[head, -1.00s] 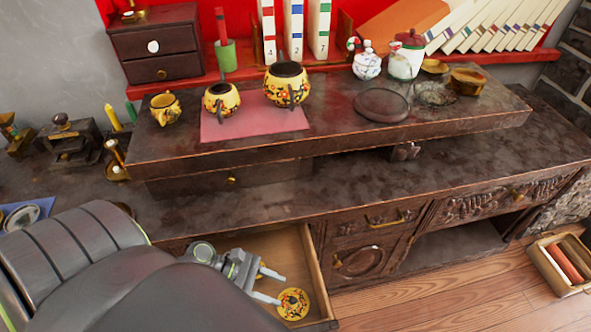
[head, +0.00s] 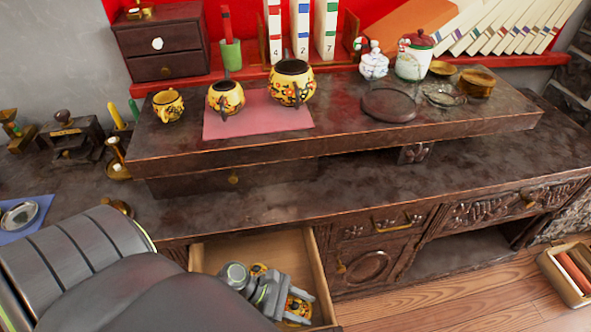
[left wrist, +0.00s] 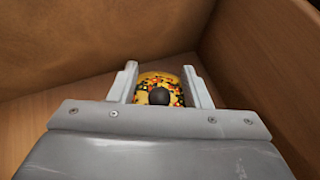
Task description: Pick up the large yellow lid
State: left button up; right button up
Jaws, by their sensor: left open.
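A yellow lid with a floral pattern (head: 298,305) lies in the open drawer, partly covered by my left gripper (head: 304,307). In the left wrist view the lid (left wrist: 158,80) sits between the two spread fingers of the gripper (left wrist: 160,85), with its dark round knob facing me. The gripper is open, and I cannot tell whether the fingers touch the lid. Another yellow patterned piece (head: 259,269) shows behind my gripper in the drawer, mostly hidden. Which of the two is larger is hard to tell. My right gripper is not in view.
The wooden drawer (head: 314,262) has walls close around my left gripper. On the raised shelf above, a larger yellow pot (head: 291,85) and a smaller one (head: 226,98) stand lidless on a pink mat (head: 257,122). A yellow cup (head: 168,106) stands beside them.

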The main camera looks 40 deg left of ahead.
pick_arm(q)
grip_shut()
dwell(0.3)
